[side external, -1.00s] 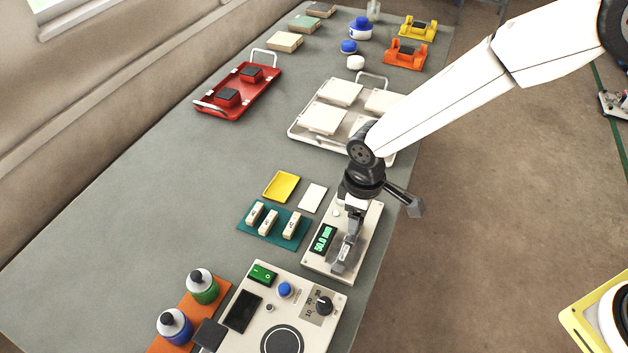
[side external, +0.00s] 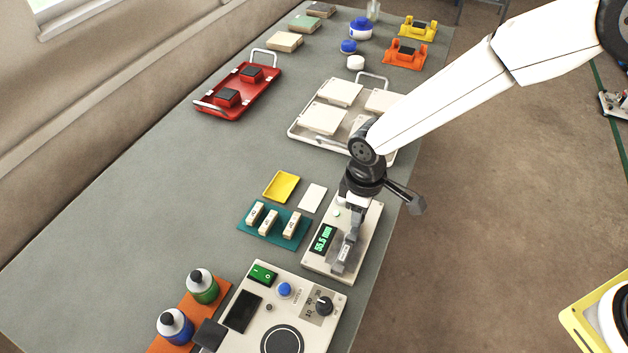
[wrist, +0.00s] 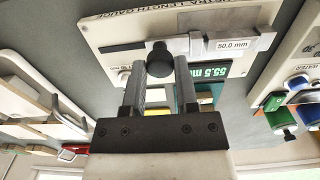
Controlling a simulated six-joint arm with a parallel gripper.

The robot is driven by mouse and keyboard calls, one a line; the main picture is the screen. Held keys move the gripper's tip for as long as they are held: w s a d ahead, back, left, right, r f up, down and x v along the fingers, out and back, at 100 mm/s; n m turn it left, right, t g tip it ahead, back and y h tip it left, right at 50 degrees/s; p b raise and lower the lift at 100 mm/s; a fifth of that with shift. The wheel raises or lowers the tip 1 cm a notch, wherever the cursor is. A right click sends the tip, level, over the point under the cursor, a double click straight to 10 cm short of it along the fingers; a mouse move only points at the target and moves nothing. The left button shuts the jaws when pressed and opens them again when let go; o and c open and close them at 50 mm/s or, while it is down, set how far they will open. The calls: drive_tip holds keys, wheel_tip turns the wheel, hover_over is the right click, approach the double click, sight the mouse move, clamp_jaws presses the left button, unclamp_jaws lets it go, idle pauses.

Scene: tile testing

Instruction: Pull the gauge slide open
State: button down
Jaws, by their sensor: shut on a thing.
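The length gauge (side external: 318,263) is a cream plate near the table's right edge, with a grey rail and jaws. In the wrist view the gauge (wrist: 105,35) fills the upper part. Its green display (wrist: 212,71) reads about 55.5 mm. A grey block labelled 50.0 mm (wrist: 233,44) lies at the right of the rail. The slide's black knob (wrist: 159,58) sits between my fingertips. My gripper (wrist: 160,70) is shut on this knob. In the side view my gripper (side external: 354,212) reaches down over the gauge and hides part of its slide.
A teal rack (side external: 262,236) with several small blocks, a yellow tray (side external: 281,186) and a white tile (side external: 313,197) lie left of the gauge. A control box (side external: 262,320) stands in front. A white tray (side external: 299,133) with tiles stands behind. The table's middle left is clear.

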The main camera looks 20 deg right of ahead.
drive_tip(key=shift+w+d, duration=0.25)
drive_tip(key=shift+d, duration=0.05)
drive_tip(key=shift+w+d, duration=0.15)
idle(0.4)
drive_tip(key=shift+w+d, duration=0.45)
drive_tip(key=shift+c, duration=2)
unclamp_jaws()
drive_tip(key=shift+r, duration=0.2)
drive_tip(key=shift+r, duration=2.85)
